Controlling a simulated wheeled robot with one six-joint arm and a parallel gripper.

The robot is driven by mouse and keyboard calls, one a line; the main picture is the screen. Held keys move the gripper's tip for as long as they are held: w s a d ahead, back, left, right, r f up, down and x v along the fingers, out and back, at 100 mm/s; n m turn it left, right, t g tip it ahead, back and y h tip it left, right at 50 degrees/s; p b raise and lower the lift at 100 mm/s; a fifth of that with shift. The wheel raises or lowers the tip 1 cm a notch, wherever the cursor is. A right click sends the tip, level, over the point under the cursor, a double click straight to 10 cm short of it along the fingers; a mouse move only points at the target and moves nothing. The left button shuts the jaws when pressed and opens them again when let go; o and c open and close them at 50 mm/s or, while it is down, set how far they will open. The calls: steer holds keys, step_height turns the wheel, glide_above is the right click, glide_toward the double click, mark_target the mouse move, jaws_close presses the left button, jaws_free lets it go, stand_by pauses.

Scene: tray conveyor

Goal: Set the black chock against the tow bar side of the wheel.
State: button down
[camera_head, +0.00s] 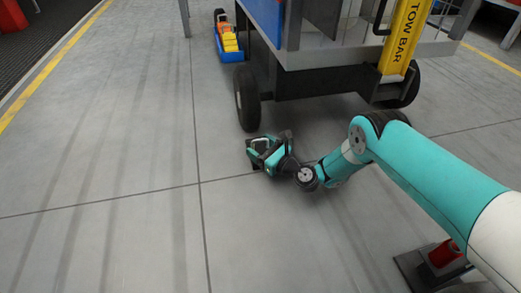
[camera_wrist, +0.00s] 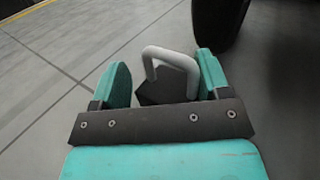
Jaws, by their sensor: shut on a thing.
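The black chock (camera_wrist: 150,92) has a pale grey loop handle and sits between the two teal fingers of my gripper (camera_wrist: 163,76) in the wrist view. My gripper (camera_head: 266,150) is shut on it, low over the floor in the head view; its body largely hides the chock there. The cart's near left wheel (camera_head: 246,97) stands just beyond, with a small gap to the gripper. The wheel (camera_wrist: 214,22) also shows at the top of the wrist view. The yellow tow bar (camera_head: 406,36), marked "TOW BAR", stands upright on the cart's near end. I cannot tell whether the chock touches the floor.
The cart (camera_head: 365,57) overhangs the floor beyond my gripper. Another wheel (camera_head: 402,92) is under its right side. A blue bin (camera_head: 231,57) with yellow and orange items lies beyond the near wheel. The floor to the left is clear up to a yellow line (camera_head: 52,67).

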steer(key=shift+c, duration=0.4)
jaws_free()
steer(key=shift+f, duration=0.1)
